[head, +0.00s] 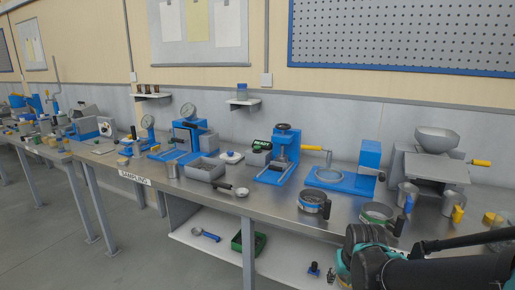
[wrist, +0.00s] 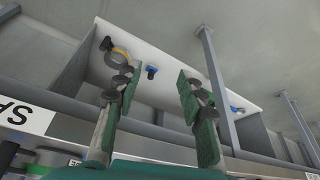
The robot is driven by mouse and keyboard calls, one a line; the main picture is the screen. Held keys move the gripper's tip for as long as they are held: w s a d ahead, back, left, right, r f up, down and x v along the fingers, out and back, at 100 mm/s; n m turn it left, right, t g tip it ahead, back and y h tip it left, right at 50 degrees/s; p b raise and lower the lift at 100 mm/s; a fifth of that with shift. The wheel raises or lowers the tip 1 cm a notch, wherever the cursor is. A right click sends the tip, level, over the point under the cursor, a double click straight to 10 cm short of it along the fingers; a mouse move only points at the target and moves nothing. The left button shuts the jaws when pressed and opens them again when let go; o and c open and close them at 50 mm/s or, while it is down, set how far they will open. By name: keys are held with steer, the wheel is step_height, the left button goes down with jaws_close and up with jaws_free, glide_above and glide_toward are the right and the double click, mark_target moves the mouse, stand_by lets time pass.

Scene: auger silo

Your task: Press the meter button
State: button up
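A small meter (head: 260,155) with a lit green display reading "READY" stands on the bench, left of a blue press. Its button is too small to make out. My arm reaches in from the lower right of the head view, and my gripper's end (head: 358,262) is at the bench's front edge, well right of and nearer than the meter. In the wrist view my gripper (wrist: 158,85) has its two green-padded fingers spread apart with nothing between them. The meter cannot be made out in the wrist view.
The blue press (head: 282,160) stands beside the meter. A grey tray (head: 204,170), a small ladle (head: 240,192) and dark-handled cups (head: 314,202) lie near the bench front. The wrist view faces the white lower shelf (wrist: 150,106) and bench legs (wrist: 215,75).

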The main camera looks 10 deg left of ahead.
jaws_close()
stand_by(1.2)
